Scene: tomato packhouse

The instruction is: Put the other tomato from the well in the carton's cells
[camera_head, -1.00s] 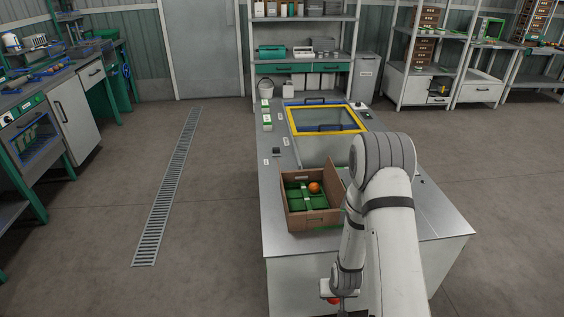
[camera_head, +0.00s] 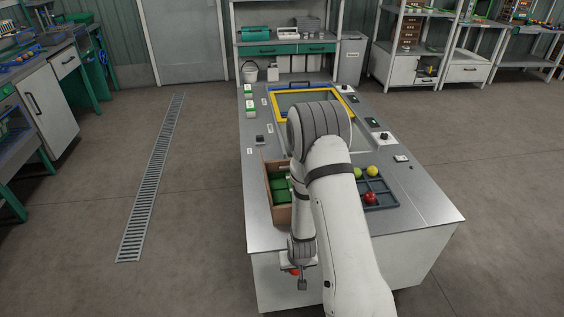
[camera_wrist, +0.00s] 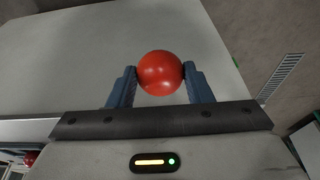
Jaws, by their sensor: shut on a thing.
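My gripper (camera_wrist: 160,80) is shut on a red tomato (camera_wrist: 160,72), held between its two blue-grey fingers in the wrist view. In the head view my gripper (camera_head: 299,273) hangs low in front of the bench's near side, with a bit of the red tomato (camera_head: 294,271) showing. The brown carton (camera_head: 279,216) stands on the bench above and left of the gripper. Its green cells (camera_head: 281,187) show in part; my arm hides the rest. The well (camera_head: 364,144) is behind my arm and mostly hidden.
A dark tray (camera_head: 378,185) right of my arm holds a red tomato (camera_head: 370,197), a yellow one (camera_head: 372,171) and a green one (camera_head: 357,173). A yellow frame (camera_head: 277,106) lies farther back. The bench top (camera_head: 425,212) is clear at right.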

